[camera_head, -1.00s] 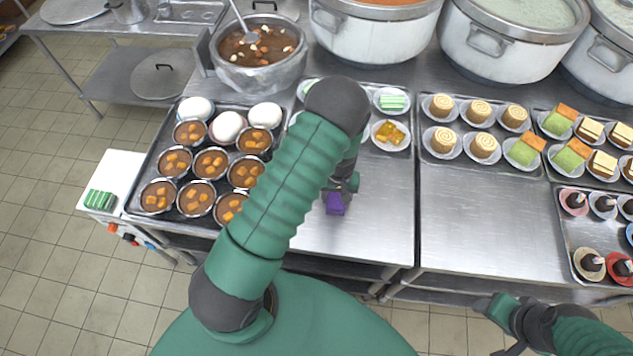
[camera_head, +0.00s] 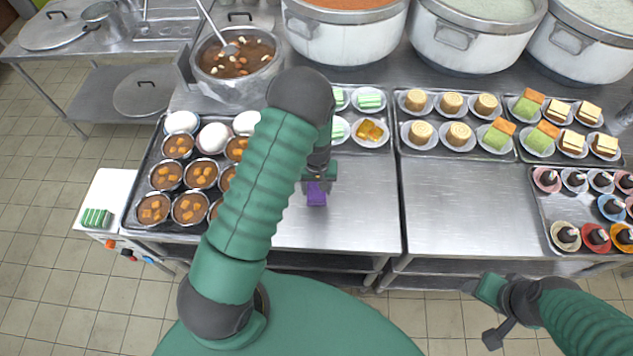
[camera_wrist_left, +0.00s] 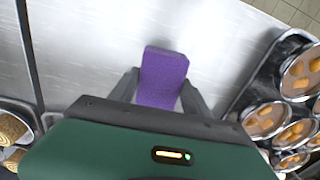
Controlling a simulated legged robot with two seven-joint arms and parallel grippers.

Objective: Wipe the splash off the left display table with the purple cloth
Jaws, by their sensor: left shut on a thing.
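The purple cloth (camera_head: 316,196) is a small folded block in my left gripper (camera_head: 318,184), over the bare front part of the left display table (camera_head: 355,222). In the left wrist view the cloth (camera_wrist_left: 162,78) sits between the two dark fingers of the left gripper (camera_wrist_left: 160,92), which is shut on it. The cloth is at or just above the steel; I cannot tell if it touches. I see no clear splash; my left arm hides part of the table. My right gripper (camera_head: 484,290) is low at the right, off the table's front edge, its jaws unclear.
A tray of soup bowls and white buns (camera_head: 213,138) is left of the cloth. Dessert plates (camera_head: 369,132) stand behind it. A soup pot (camera_head: 237,62) and large stockpots (camera_head: 345,35) line the back.

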